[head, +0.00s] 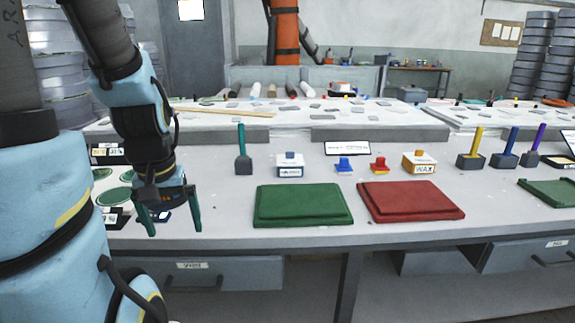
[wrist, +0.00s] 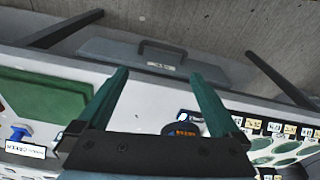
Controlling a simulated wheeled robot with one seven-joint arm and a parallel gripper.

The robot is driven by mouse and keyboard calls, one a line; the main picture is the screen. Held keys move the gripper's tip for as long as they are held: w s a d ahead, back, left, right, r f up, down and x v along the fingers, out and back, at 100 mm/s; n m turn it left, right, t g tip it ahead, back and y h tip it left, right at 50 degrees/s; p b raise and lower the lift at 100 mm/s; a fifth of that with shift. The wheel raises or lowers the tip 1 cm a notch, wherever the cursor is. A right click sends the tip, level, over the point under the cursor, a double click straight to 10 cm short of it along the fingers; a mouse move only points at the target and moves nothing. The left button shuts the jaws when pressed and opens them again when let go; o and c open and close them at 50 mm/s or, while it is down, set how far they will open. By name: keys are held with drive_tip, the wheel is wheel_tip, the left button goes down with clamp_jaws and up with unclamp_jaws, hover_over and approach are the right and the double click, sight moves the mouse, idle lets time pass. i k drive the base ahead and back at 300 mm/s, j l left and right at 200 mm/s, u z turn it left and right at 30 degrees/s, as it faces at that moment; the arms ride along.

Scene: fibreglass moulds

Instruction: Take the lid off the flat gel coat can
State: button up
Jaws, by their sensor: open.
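My gripper (head: 174,229) hangs over the left part of the bench near its front edge, fingers pointing down. It also shows in the wrist view (wrist: 157,76), its two green fingers wide apart with nothing between them. I cannot pick out the flat gel coat can with certainty. A small dark round item (wrist: 183,129) with an orange label lies just beyond the gripper's palm in the wrist view, partly hidden by it. A boxy white container with a blue label (head: 290,165) and a yellow and white one marked WAX (head: 419,162) stand at mid-bench.
A green mould (head: 302,205) and a red mould (head: 411,200) lie on the bench (head: 225,218) to the right of my gripper. A labelled panel with green ovals (wrist: 286,150) lies on its other side. A drawer (wrist: 130,52) is below the edge.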

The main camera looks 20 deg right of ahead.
sight(289, 159)
drive_tip(key=l+u, duration=0.2)
drive_tip(key=l, duration=0.2)
drive_tip(key=l+u, duration=0.25)
drive_tip(key=l, duration=0.2)
drive_tip(key=l+u, duration=0.2)
drive_tip(key=l, duration=0.2)
drive_tip(key=k+l+u, duration=0.25)
drive_tip(key=l, duration=0.15)
drive_tip(key=l+u, duration=0.2)
drive_tip(key=l, duration=0.2)
drive_tip(key=k+l+u, duration=0.25)
drive_tip(key=l+u, duration=0.2)
drive_tip(key=l, duration=0.25)
drive_tip(key=k, duration=0.05)
